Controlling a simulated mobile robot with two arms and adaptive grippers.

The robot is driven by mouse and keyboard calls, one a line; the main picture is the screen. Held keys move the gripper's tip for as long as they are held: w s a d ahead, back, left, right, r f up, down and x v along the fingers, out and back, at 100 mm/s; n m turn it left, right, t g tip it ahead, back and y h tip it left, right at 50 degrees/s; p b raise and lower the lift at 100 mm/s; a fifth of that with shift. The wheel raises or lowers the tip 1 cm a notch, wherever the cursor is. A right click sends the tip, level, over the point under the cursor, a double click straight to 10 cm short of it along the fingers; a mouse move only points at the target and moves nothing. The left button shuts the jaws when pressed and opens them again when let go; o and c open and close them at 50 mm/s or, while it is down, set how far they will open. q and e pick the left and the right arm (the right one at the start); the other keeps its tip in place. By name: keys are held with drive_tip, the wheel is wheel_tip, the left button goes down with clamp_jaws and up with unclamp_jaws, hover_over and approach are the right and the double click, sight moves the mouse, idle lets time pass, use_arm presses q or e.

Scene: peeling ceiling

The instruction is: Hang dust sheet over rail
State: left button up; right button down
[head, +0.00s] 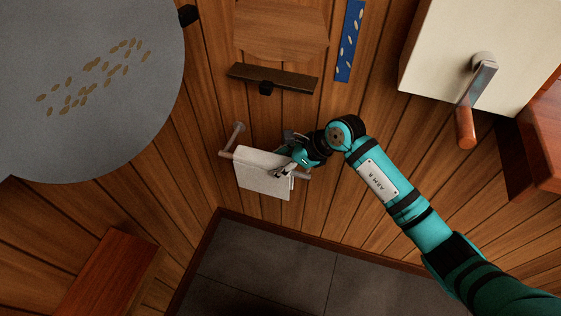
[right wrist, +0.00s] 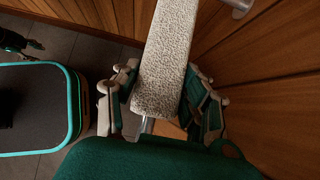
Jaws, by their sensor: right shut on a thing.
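The pale dust sheet (head: 262,180) lies folded over the metal rail (head: 227,154) on the wooden wall, with a panel hanging below it. My right gripper (head: 284,171) is at the sheet's right part, beside the rail's right end. In the right wrist view its fingers (right wrist: 160,105) stand on both sides of the sheet (right wrist: 166,60), shut on it. A short piece of the rail (right wrist: 148,125) shows beyond the sheet's near end. The sheet's back side is hidden in the head view. My left gripper does not show.
A dark wooden ledge (head: 273,79) is on the wall above the rail. A white box with a handle (head: 470,55) is at upper right. A round grey surface with small flakes (head: 80,120) fills the upper left. A wooden piece (head: 110,275) is at lower left. Grey floor (head: 270,270) lies below.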

drive_tip(key=shift+f, duration=0.1)
drive_tip(key=c, duration=0.6)
unclamp_jaws()
drive_tip(key=shift+d, duration=0.1)
drive_tip(key=v, duration=0.7)
drive_tip(key=shift+r, duration=0.25)
